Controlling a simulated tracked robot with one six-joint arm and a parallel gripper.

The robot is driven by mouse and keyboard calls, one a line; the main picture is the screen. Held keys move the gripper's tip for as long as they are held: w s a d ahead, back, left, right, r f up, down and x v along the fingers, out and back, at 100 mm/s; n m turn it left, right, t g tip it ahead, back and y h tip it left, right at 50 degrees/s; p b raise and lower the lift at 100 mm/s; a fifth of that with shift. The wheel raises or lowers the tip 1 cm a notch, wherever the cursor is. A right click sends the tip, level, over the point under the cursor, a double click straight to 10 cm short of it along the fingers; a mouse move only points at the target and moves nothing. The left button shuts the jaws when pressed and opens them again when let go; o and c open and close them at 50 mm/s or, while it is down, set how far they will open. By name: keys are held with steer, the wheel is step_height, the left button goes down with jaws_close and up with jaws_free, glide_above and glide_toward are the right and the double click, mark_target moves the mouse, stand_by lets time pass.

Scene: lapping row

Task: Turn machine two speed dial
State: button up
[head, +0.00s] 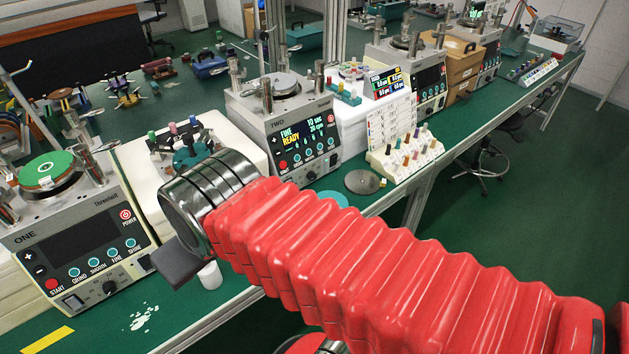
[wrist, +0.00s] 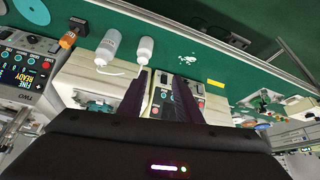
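Machine two (head: 286,127) stands mid-bench in the head view, its screen lit with "FINE READY". Its dark speed dial (head: 310,177) is low on the front panel, below the row of teal buttons. The dial's angle is too small to read. The fingers point toward machine one's panel, away from machine two. In the head view one dark finger shows below my metal wrist; the rest is hidden.
Machine one (head: 72,243) stands at the left with a dark screen. Two squeeze bottles (wrist: 108,46) (wrist: 146,48) stand near my fingers. A stand of coloured pegs (head: 405,155) and a round grey plate (head: 361,182) are right of machine two.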

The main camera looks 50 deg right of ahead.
steer(key=shift+o, duration=0.5)
